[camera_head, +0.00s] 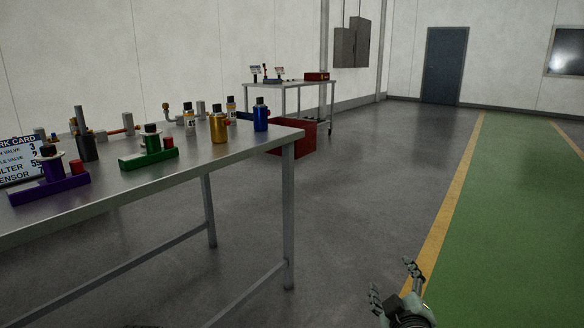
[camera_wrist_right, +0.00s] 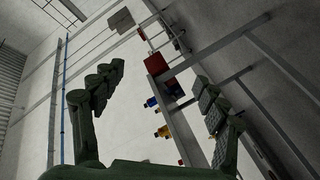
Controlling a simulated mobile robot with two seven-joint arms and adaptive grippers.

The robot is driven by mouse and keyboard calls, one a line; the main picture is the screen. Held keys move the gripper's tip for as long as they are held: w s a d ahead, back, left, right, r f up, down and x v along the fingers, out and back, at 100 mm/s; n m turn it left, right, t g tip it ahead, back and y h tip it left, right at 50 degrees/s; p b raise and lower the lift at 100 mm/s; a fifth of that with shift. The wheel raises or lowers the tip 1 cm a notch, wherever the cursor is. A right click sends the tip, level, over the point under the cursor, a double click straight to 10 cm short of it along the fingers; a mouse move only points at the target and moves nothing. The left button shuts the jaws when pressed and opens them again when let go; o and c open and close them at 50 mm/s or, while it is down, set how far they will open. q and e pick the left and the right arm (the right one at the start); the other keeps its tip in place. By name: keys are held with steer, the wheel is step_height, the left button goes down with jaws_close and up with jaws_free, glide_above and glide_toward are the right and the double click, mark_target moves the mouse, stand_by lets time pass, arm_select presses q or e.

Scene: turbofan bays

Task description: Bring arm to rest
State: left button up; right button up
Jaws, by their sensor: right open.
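My right gripper (camera_head: 395,283) is at the bottom right of the head view, low over the floor and to the right of the workbench, apart from it. Its fingers are spread and nothing is between them. In the right wrist view the same gripper (camera_wrist_right: 155,100) shows two open dark fingers with empty space between them. The bench and its parts appear tilted beyond the fingers there. My left gripper does not show in either view.
A metal workbench (camera_head: 240,140) at left holds purple (camera_head: 50,190), green (camera_head: 150,158), gold (camera_head: 218,127) and blue (camera_head: 261,117) parts and a work card (camera_head: 18,158). A red box (camera_head: 305,138) and second table (camera_head: 290,86) stand behind. The floor (camera_head: 350,190) right of the bench is clear.

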steer(key=s+d+f+m+g+h, duration=0.1)
steer(key=s+d+f+m+g, duration=0.3)
steer(key=s+f, duration=0.55)
arm_select(q)
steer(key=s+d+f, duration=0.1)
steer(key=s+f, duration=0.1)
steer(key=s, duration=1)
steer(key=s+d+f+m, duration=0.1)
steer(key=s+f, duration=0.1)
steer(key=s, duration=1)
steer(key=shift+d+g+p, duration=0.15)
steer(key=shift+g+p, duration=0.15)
steer(key=shift+p, duration=0.05)
arm_select(e)
steer(key=s+f+m+g, duration=0.1)
steer(key=s+f+g, duration=0.3)
steer(key=s+f, duration=0.4)
steer(key=s+d+f+m+g+y, duration=0.1)
steer(key=s+f+g, duration=0.4)
steer(key=s+f, duration=0.4)
steer(key=s, duration=0.5)
steer(key=shift+d+f+m, duration=0.2)
steer(key=shift+f+m, duration=0.05)
steer(key=shift+m, duration=0.05)
steer(key=shift+w, duration=0.1)
